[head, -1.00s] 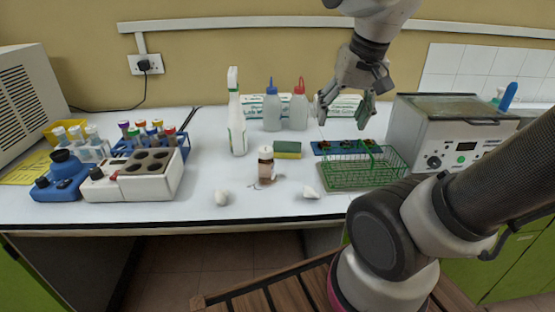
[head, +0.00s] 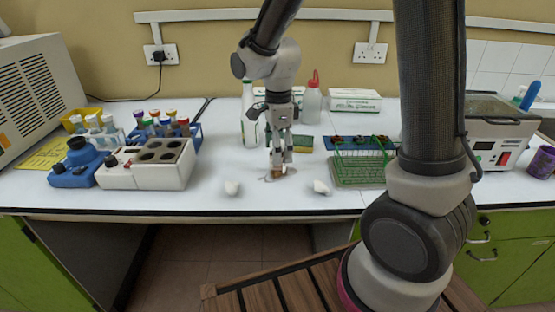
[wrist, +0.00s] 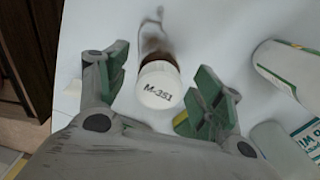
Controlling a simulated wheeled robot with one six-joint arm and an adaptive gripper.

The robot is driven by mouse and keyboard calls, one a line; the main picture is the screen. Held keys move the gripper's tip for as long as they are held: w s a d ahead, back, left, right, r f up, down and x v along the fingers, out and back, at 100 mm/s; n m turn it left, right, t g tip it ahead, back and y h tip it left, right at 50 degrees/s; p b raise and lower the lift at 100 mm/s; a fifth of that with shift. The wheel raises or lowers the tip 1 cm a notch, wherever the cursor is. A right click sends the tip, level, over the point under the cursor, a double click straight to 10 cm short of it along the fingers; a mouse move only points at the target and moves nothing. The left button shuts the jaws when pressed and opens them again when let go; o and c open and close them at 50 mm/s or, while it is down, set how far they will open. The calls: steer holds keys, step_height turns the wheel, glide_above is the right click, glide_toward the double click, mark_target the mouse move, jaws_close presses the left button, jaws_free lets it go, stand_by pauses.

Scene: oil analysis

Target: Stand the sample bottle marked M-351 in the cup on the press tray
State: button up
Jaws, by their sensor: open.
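The sample bottle (wrist: 160,86) has a white cap marked M-351 and stands on the white bench. In the wrist view it sits between my gripper's (wrist: 152,82) two green-padded fingers, with a gap on each side. In the head view my gripper (head: 281,163) points down over the bottle, its fingers open around it. Only a brown part of the bottle (head: 278,172) shows low between the fingers. A blue tray (head: 343,142) with dark round pieces lies to the right, partly behind a green wire basket. I cannot make out which thing is the press tray or its cup.
The green wire basket (head: 358,173) stands right of my gripper. White lumps (head: 232,187) (head: 321,187) lie in front on either side. A block with round wells (head: 145,176) stands left.

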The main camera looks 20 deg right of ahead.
step_height(320, 180, down, 4)
steer(key=shift+a+r, duration=0.1)
steer(key=shift+r, duration=0.1)
steer(key=shift+c, duration=0.4)
steer(key=c, duration=1.2)
steer(key=shift+r, duration=0.1)
